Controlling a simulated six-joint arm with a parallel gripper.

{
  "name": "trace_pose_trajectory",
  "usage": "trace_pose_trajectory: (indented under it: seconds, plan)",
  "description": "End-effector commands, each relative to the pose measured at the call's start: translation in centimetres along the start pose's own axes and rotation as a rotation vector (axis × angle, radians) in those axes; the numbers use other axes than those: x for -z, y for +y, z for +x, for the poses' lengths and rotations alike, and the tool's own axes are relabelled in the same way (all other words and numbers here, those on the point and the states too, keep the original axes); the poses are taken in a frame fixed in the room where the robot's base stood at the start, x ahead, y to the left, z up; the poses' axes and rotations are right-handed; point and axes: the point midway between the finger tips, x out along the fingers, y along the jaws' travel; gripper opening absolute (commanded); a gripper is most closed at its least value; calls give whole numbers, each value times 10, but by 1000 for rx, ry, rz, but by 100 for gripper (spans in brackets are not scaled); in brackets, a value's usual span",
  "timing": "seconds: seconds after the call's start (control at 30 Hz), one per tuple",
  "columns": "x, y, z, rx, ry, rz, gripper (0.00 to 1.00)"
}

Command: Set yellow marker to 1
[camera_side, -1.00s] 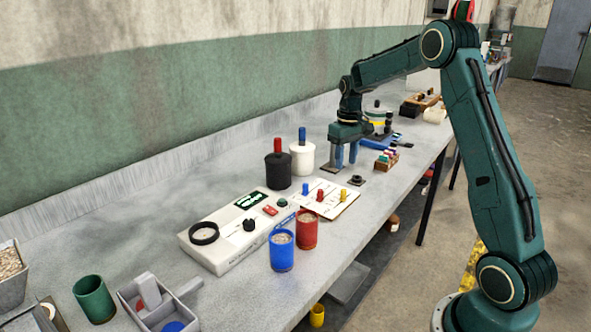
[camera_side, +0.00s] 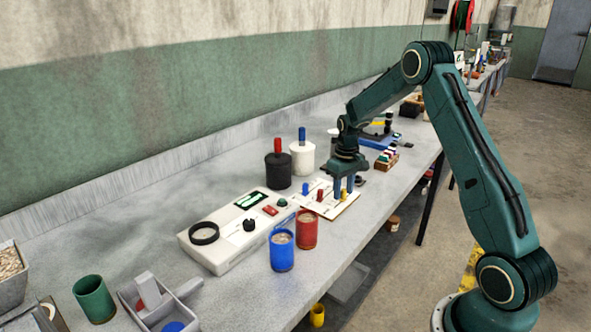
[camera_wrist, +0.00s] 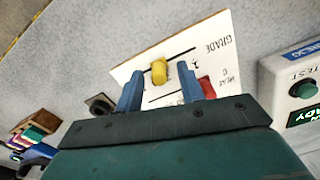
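The yellow marker (camera_wrist: 159,70) stands on a slot line of the white board (camera_wrist: 222,50) lettered "GRADE" in the wrist view. In the side view the yellow marker (camera_side: 344,195) is partly hidden by my fingers. My gripper (camera_wrist: 163,88) is open, with its two blue fingers apart on either side of the marker, and no contact shows. In the side view my gripper (camera_side: 343,190) is low over the right end of the board. The scale numbers beside the marker are too small to read surely. The red marker (camera_side: 320,195) and blue marker (camera_side: 305,188) stand to its left.
A white test device (camera_side: 220,250) with a green button is left of the board. Red (camera_side: 307,230) and blue (camera_side: 282,250) grain cups stand in front. Black (camera_side: 278,172) and white (camera_side: 302,158) canisters stand behind. A small block rack (camera_side: 387,160) is to the right.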

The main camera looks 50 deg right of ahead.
Motion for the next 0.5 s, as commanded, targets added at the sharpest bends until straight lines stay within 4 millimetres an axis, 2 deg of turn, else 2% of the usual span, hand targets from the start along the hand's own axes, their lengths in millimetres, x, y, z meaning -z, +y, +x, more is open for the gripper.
trace_pose_trajectory:
  seconds: [0.13, 0.33, 0.5]
  plan:
    - [0, 0, 0, 0, 0, 0, 39]
    - [0, 0, 0, 0, 0, 0, 0]
    - [0, 0, 0, 0, 1, 0, 0]
